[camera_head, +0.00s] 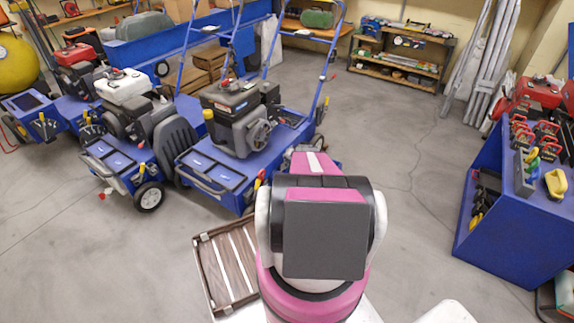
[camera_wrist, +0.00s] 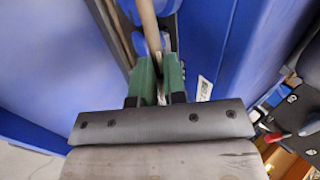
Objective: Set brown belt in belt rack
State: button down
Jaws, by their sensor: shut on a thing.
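In the wrist view my gripper (camera_wrist: 160,78) has its green fingers close together, shut on a narrow tan-brown strip, which looks like the brown belt (camera_wrist: 150,28). The strip runs up from the fingers past blue surfaces; its lower part is hidden between the fingers. In the head view my arm hides the gripper and the belt. A shallow framed tray with brown and white slats (camera_head: 228,262) lies on the floor left of my arm. I cannot tell whether it is the belt rack, and no other rack is clearly identifiable.
Blue wheeled machines with engines (camera_head: 240,110) stand close ahead and to the left. A blue bench with tools (camera_head: 515,225) stands at the right. A low wooden shelf (camera_head: 400,60) is at the back. The grey floor between is clear.

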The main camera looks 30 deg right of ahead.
jog(key=shift+s+d, duration=0.5)
jog(key=shift+s, duration=0.35)
jog(key=c, duration=1.8)
grip_release()
grip_shut()
jog(key=shift+s+d, duration=0.1)
jog(key=shift+s+d+r, duration=0.25)
jog(key=shift+s+d, duration=0.2)
jog(key=shift+s, duration=0.35)
jog(key=shift+s+d+r, duration=0.25)
jog(key=shift+s+d, duration=0.2)
jog(key=shift+s, duration=0.35)
jog(key=shift+r, duration=0.1)
